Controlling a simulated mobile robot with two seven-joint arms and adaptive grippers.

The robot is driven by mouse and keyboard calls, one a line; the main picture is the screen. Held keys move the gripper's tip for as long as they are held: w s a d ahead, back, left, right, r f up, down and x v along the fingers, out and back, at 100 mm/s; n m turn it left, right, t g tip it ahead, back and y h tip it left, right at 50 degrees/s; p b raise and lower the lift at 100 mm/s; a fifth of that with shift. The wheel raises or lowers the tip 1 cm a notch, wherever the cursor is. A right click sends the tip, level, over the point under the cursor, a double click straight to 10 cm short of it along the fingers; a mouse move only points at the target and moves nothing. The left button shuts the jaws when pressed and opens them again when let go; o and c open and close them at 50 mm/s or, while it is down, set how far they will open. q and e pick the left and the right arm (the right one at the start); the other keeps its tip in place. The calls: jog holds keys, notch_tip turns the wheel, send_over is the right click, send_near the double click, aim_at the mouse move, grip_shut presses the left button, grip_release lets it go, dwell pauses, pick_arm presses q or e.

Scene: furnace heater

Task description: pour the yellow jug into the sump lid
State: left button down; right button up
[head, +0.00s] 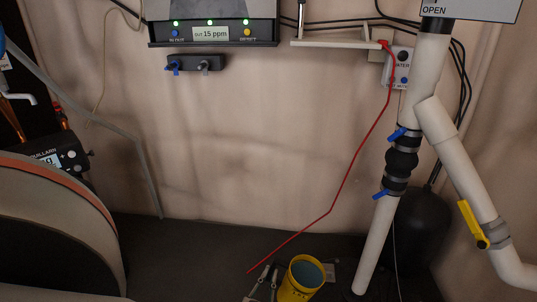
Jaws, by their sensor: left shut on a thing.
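The yellow jug (292,292) is at the bottom edge of the head view, right of centre. Its round mouth faces up toward the camera, and its inside looks blue-grey; I cannot tell whether that is liquid. My left gripper (274,284) is beside the jug on its left, shut on it. The jug's lower part is cut off by the frame. My right gripper is not in view.
A white pipe (374,248) with black couplings and blue valve handles meets the floor right of the jug. A black tank (418,235) stands behind it. A red tube (335,200) hangs down toward the gripper. The dark floor (190,255) left of the jug is clear.

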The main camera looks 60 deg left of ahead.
aim_at(272, 266)
pick_arm(q)
jog(key=shift+w+r, duration=0.2)
jog(key=shift+r, duration=0.2)
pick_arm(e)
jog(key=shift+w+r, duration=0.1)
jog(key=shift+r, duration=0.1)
pick_arm(q)
jog(key=shift+a+r+m+p, duration=0.1)
jog(key=shift+r+m+p, duration=0.3)
jog(key=shift+r, duration=0.15)
jog(key=shift+m, duration=0.3)
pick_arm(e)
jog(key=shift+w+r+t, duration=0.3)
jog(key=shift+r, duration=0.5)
pick_arm(q)
jog(key=shift+r+m+p, duration=0.5)
jog(key=shift+r, duration=0.1)
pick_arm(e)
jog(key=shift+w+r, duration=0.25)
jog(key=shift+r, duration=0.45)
